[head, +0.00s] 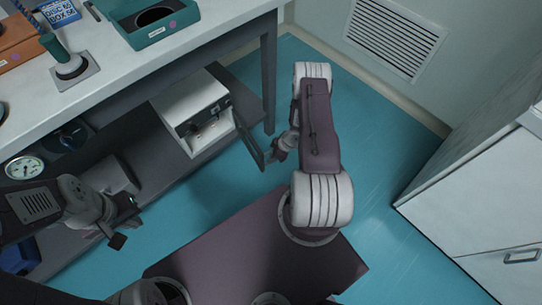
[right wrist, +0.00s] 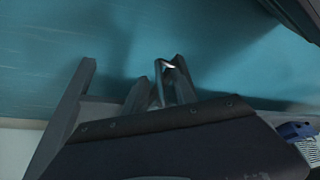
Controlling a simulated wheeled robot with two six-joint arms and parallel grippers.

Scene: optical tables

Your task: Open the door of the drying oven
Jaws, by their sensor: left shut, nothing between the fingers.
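The drying oven (head: 192,108) is a white box with a dark control strip, on the low shelf under the bench. Its door (head: 249,139) is a dark-framed panel swung out from the right side of the oven front, and the pale front opening shows. My right gripper (head: 274,154) is beside the door's outer edge. In the right wrist view, grey finger-like parts and a thin shiny bar (right wrist: 166,68) overlap; I cannot tell whether the fingers grip anything. My left gripper (head: 120,232) is shut and empty, left of the oven by the shelf's front edge.
The white bench top (head: 112,72) overhangs the shelf, with a grey leg (head: 269,80) close to the door. A round gauge (head: 24,167) is at the left. White cabinets (head: 480,190) stand at the right. The blue floor (head: 390,130) between is clear.

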